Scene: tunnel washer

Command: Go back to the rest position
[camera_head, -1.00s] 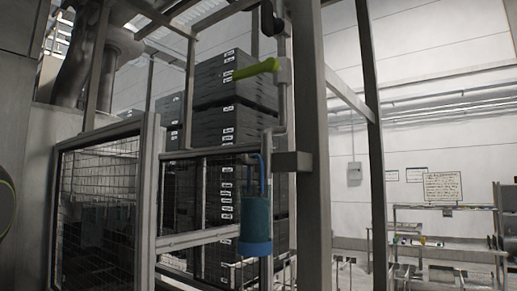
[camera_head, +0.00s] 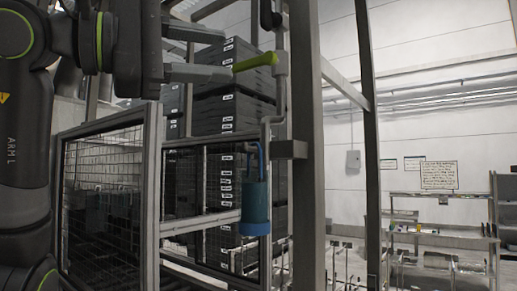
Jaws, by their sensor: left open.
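My left gripper (camera_head: 228,55) is at the upper left, its arm coming in from the left edge. Its two grey fingers point right and are spread apart, with nothing held between them. A green lever handle (camera_head: 256,62) on a grey vertical pipe is just right of the fingertips. In the picture the lower fingertip meets or overlaps the handle's left end; I cannot tell whether they touch. My right gripper is not in view.
A mesh-panelled fence (camera_head: 152,190) and a thick grey post (camera_head: 305,150) stand ahead. A blue-teal cylinder (camera_head: 255,203) hangs below the pipe. Stacked dark crates (camera_head: 235,110) stand behind the fence. A shelf unit (camera_head: 440,233) is at the right.

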